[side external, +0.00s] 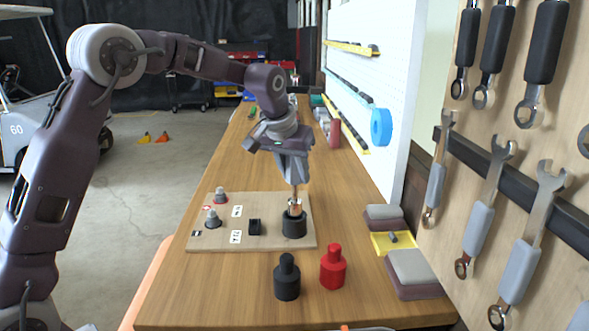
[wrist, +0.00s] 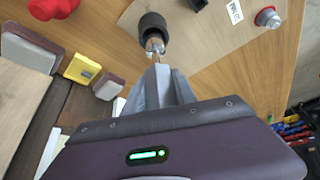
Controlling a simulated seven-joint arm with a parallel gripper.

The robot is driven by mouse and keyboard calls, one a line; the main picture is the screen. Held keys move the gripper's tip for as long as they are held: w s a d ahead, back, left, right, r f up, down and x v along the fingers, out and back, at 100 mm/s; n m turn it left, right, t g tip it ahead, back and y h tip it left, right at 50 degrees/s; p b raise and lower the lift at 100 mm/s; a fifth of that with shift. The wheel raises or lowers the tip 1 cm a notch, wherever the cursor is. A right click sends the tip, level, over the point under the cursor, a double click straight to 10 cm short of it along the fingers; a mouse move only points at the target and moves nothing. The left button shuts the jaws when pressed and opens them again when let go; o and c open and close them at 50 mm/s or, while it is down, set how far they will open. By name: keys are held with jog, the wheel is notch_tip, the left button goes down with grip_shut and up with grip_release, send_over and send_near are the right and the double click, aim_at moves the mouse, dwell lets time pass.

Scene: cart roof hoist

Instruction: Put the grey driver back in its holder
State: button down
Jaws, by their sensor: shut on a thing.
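My gripper (side external: 295,181) points down over the board and is shut on a slim metallic grey piece, which I take to be the grey driver (side external: 295,206). Most of its upper part is hidden by the fingers. Its lower end is at the mouth of a round black holder (side external: 294,226) on the board's right side. How deep it sits inside I cannot tell. In the wrist view, the fingertips (wrist: 158,70) close on the shiny grey driver (wrist: 155,44), in line with the black holder (wrist: 152,23).
The wooden board (side external: 270,243) also carries two grey knobs (side external: 212,219), a small black block (side external: 254,227) and white labels. A black piece (side external: 287,280) and a red piece (side external: 333,268) stand in front. A yellow tray (side external: 380,243) and grey-topped blocks (side external: 412,268) lie right.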

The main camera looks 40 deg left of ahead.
aim_at(291, 178)
jog(key=shift+f, duration=2.4)
jog(key=c, duration=0.9)
grip_release()
jog(key=shift+f, duration=0.1)
jog(key=v, duration=0.7)
jog(key=s+d+r+m+h, duration=0.1)
jog(key=s+d+r, duration=0.15)
jog(key=s, duration=0.95)
jog(key=s+d+r+m, duration=0.1)
jog(key=s+r, duration=0.3)
jog(key=s, duration=0.8)
jog(key=shift+m+t, duration=0.3)
jog(key=shift+m, duration=0.2)
jog(key=s+f, duration=0.1)
jog(key=s, duration=0.2)
jog(key=s+d+f, duration=0.1)
jog(key=s+f, duration=0.1)
jog(key=s, duration=0.2)
jog(key=s+f, duration=0.2)
jog(key=s, duration=0.2)
jog(key=shift+d, duration=0.4)
